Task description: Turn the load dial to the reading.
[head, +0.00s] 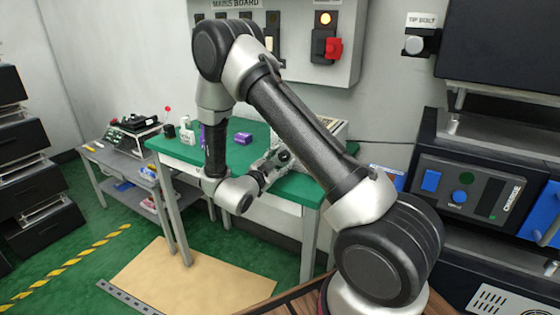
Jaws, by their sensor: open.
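I cannot make out a load dial or its reading in the head view. My gripper (284,155) is over the green-topped table (185,150), pointing away from me, with its jaws open. It is small in the picture and I see nothing between the fingers. A pale box-like device (335,128) stands at the table's back right, just beyond my gripper and partly hidden by my arm. Whether it carries the dial cannot be told.
A purple block (243,138) lies on the table. A mains board (325,75) with a red lever (334,48) hangs on the wall. A charge panel (465,190) is at right, a grey cart (112,160) at left. A tan mat (190,280) covers open floor in front.

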